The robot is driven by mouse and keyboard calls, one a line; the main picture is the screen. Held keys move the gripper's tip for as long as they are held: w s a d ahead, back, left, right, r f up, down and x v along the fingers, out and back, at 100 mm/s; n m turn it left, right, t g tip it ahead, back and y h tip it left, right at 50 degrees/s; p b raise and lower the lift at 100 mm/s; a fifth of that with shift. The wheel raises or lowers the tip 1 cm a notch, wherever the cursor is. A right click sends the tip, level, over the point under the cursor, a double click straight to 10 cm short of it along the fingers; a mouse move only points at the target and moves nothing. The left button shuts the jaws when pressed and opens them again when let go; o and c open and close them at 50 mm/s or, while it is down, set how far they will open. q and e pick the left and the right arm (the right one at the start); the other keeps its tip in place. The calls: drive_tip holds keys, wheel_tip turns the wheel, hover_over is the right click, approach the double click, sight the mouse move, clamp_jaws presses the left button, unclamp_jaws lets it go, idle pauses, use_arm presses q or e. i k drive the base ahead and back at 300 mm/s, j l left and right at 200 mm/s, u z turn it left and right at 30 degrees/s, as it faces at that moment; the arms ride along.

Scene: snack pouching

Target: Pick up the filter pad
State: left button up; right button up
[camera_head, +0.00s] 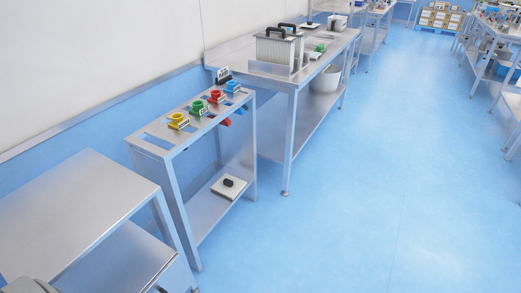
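A flat whitish square pad with a black knob-like grip (229,187) lies on the lower shelf of the narrow steel stand. It looks like the filter pad, though I cannot read any label on it. It lies flat and nothing covers it. Neither of my grippers shows in the head view. A grey rounded part at the bottom left corner may be part of my own arm.
The narrow stand (150,149) holds yellow (178,121), green (198,107), red (216,96) and blue (232,87) pieces in its slotted top. A bare steel table (75,205) stands nearer. Blue floor (350,190) is clear at right.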

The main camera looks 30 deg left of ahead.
sight(230, 187)
drive_tip(key=i+u, duration=0.4)
drive_tip(key=i+l+u, duration=0.2)
drive_tip(key=u, duration=0.2)
drive_tip(key=i+l+u, duration=0.8)
drive_tip(key=k+j, duration=0.1)
